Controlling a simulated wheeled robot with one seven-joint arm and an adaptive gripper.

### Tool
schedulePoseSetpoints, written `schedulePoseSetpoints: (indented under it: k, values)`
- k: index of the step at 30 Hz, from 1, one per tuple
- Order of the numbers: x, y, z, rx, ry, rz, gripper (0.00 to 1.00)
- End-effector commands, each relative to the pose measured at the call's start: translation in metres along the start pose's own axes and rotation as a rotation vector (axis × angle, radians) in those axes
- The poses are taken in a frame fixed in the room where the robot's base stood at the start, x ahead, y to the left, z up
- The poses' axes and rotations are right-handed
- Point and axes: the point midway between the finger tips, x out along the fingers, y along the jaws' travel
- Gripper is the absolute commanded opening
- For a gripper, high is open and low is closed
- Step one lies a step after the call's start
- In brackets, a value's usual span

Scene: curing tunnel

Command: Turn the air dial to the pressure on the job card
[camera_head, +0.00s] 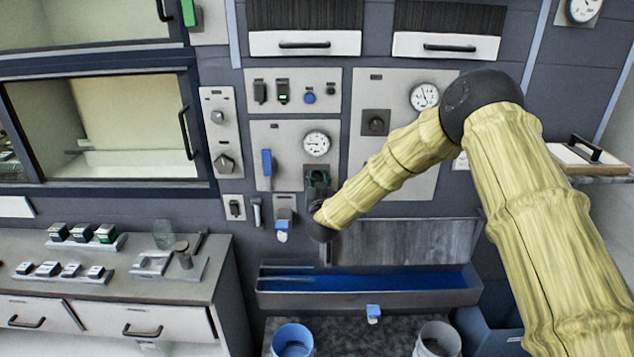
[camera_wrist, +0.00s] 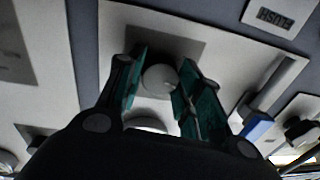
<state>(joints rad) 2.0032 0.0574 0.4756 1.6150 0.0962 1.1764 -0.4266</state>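My gripper (camera_head: 317,178) is at the lower right of a light panel, just under a round white gauge (camera_head: 316,143). In the wrist view, my gripper's (camera_wrist: 162,72) green-padded fingers stand apart on either side of a pale round knob (camera_wrist: 160,81). A narrow gap seems to show at the left finger; contact at the right finger cannot be told. In the head view my gripper hides the knob. The gauge has a dark needle, but its figures are too small to read. I cannot make out a job card with readable text.
A blue lever (camera_head: 267,165) is left of the gauge and also shows in the wrist view (camera_wrist: 257,129). Another gauge (camera_head: 424,96) and dark square knob (camera_head: 375,122) are on the panel to the right. A blue-lined trough (camera_head: 370,298) lies below.

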Motion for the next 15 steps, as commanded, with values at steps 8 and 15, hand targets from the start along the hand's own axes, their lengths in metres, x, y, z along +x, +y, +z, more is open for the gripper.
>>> schedulePoseSetpoints:
  k: [8, 15]
  values:
    - [0.0000, 0.0007, 0.0011, 0.009, 0.000, 0.001, 0.12]
    - [0.0000, 0.0010, 0.0043, 0.083, 0.006, 0.001, 0.12]
